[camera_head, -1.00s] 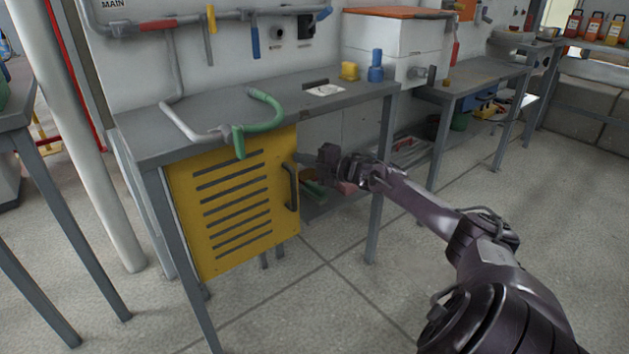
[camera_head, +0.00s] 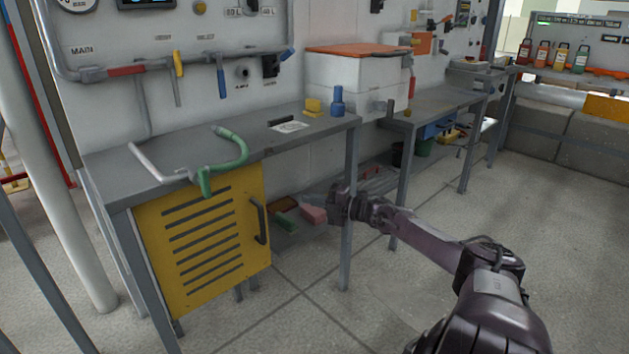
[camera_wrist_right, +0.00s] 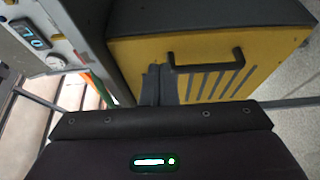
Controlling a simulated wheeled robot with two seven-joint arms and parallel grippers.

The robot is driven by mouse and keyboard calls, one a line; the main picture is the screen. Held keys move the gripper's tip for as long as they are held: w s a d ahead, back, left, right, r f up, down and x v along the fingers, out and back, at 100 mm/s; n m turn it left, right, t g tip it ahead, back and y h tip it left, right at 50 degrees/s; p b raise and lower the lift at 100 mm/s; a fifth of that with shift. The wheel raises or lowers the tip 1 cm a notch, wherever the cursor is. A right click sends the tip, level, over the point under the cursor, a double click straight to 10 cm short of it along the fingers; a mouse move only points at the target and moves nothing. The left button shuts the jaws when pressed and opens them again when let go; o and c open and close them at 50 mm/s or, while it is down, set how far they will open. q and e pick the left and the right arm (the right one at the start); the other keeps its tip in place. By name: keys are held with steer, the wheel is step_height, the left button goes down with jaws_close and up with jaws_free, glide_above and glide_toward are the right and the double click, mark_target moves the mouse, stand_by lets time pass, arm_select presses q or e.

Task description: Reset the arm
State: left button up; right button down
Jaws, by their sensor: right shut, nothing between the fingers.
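My right arm comes in from the lower right, and its right gripper (camera_head: 310,197) is to the right of the yellow slotted panel (camera_head: 200,250), in front of the space under the bench. In the right wrist view the gripper's dark fingers (camera_wrist_right: 160,84) are together and empty. The panel, with its dark handle (camera_head: 258,220), stands under the left part of the bench and also shows in the wrist view (camera_wrist_right: 200,60). The fingertips are apart from the handle in the head view. My left gripper is not in view.
A bench leg (camera_head: 347,255) stands close to my right gripper. Red and green items lie on the shelf below. The floor in front is clear.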

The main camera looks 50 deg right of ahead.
steer(key=shift+s+d+f, duration=0.1)
steer(key=shift+s+d, duration=0.1)
steer(key=shift+s, duration=0.05)
